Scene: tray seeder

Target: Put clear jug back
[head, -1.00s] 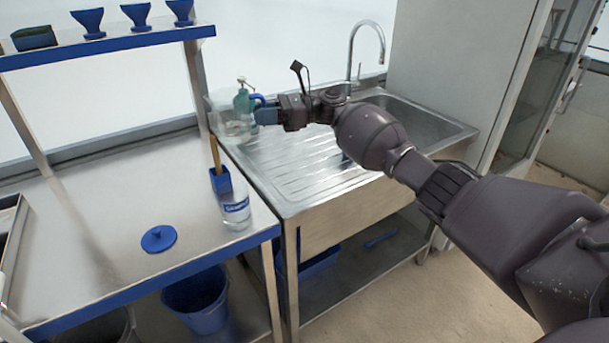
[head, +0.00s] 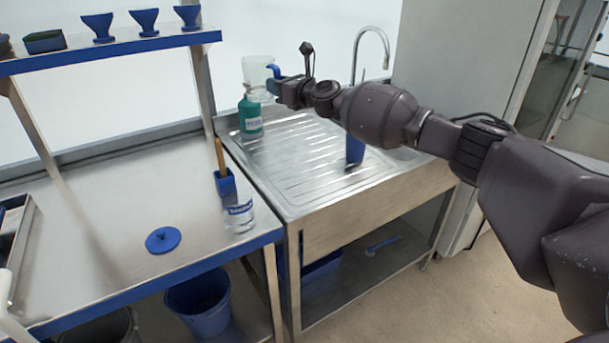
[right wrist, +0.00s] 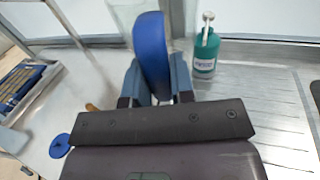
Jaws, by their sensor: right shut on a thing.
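The clear jug (head: 257,71) with its blue handle (head: 273,70) is in the air above the back left corner of the sink's drainboard. My right gripper (head: 277,88) is shut on the handle. The jug looks upright and empty. In the right wrist view the blue handle (right wrist: 151,50) stands between the fingers, and only part of the clear jug (right wrist: 124,14) shows behind it. My left gripper is not in view.
The steel bench (head: 100,220) carries a blue lid (head: 163,240) and a clear labelled bottle (head: 239,217) beside a blue holder (head: 225,184). A shelf (head: 120,46) above holds several blue funnels (head: 145,22). A tap (head: 357,55) and a blue object (head: 355,150) are at the sink.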

